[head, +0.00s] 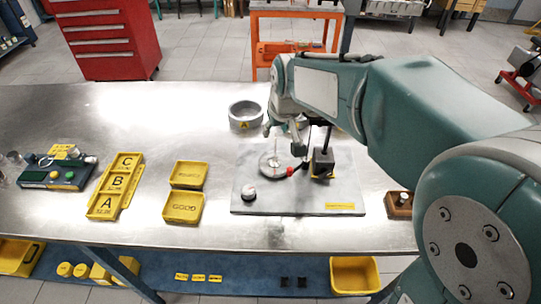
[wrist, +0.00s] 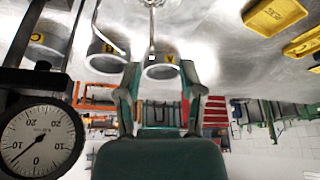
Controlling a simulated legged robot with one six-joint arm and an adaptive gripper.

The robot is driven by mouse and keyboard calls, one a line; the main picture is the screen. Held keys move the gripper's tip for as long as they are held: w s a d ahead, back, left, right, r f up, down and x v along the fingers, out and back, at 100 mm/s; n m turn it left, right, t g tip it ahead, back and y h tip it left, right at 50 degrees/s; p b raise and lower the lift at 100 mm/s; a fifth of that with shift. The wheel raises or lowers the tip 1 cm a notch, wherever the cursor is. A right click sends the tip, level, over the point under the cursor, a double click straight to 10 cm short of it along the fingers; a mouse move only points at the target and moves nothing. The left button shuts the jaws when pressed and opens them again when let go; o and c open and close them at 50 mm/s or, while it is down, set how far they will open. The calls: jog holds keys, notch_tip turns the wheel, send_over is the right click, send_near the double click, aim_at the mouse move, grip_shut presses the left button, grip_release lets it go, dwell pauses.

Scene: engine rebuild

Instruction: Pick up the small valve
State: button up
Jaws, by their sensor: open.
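In the wrist view, which is upside down, a thin metal valve (wrist: 152,32) stands upright with its stem tip in the gap between my fingertips as pictured; its head is at the frame's edge. My gripper (wrist: 160,76) is open with two green-grey fingers, and nothing is held. I cannot tell how far the stem is from the fingers. In the head view my gripper (head: 283,138) hangs over the grey plate (head: 285,202), beside a pale round disc (head: 268,163). The head view does not clearly show the valve's stem.
A dial gauge (wrist: 38,138) is close beside my gripper; its stand (head: 322,162) is on the plate. Grey ring A (head: 245,117) and other rings stand behind. A dark-based white knob (head: 248,191), yellow trays (head: 184,207) and a lettered tray (head: 103,207) lie leftward.

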notch_tip(320, 180, down, 2)
jog(key=d, duration=0.2)
send_over(273, 160)
jog(key=f, duration=0.4)
jog(key=shift+a+f, duration=0.25)
jog(key=shift+f, duration=0.15)
jog(key=shift+d+f, duration=0.1)
jog(key=shift+f, duration=0.05)
jog(key=shift+d, duration=0.75)
jog(key=shift+c, duration=1.3)
grip_shut()
jog(key=shift+a, duration=0.55)
